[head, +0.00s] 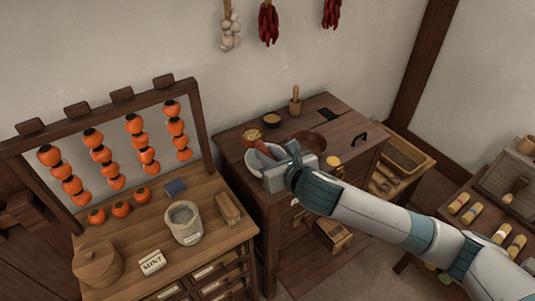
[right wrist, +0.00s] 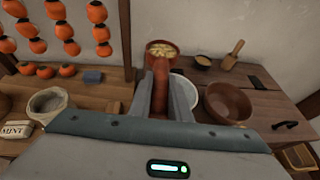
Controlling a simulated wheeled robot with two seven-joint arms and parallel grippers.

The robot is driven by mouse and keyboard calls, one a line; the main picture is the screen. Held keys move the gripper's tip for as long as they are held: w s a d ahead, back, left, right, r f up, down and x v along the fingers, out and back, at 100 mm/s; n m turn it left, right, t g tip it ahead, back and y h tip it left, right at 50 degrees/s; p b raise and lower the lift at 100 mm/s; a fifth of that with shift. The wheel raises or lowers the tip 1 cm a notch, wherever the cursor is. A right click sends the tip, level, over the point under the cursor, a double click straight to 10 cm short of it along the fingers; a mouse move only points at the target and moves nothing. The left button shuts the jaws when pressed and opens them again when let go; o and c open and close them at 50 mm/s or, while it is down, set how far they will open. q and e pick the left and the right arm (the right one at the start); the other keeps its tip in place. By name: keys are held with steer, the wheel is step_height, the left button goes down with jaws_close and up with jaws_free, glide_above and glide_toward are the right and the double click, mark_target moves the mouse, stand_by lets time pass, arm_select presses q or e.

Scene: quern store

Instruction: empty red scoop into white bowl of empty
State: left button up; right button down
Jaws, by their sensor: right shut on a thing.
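My right gripper (head: 281,158) is over the near edge of the white bowl (head: 252,161) on the dark wooden cabinet top. In the right wrist view its two fingers (right wrist: 161,98) are closed on a red-brown upright handle (right wrist: 161,80), which I take to be the red scoop's. My left gripper is out of view.

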steer(key=shift+f, duration=0.15)
steer(key=shift+f, duration=0.8)
steer(key=shift+f+b, duration=2.6)
steer(key=shift+b, duration=0.1)
steer(key=shift+s+r+m+y+p, duration=0.1)
steer(key=shift+r+m+y+p, duration=0.4)
steer(key=shift+p, duration=0.45)
steer(key=shift+f, duration=0.1)
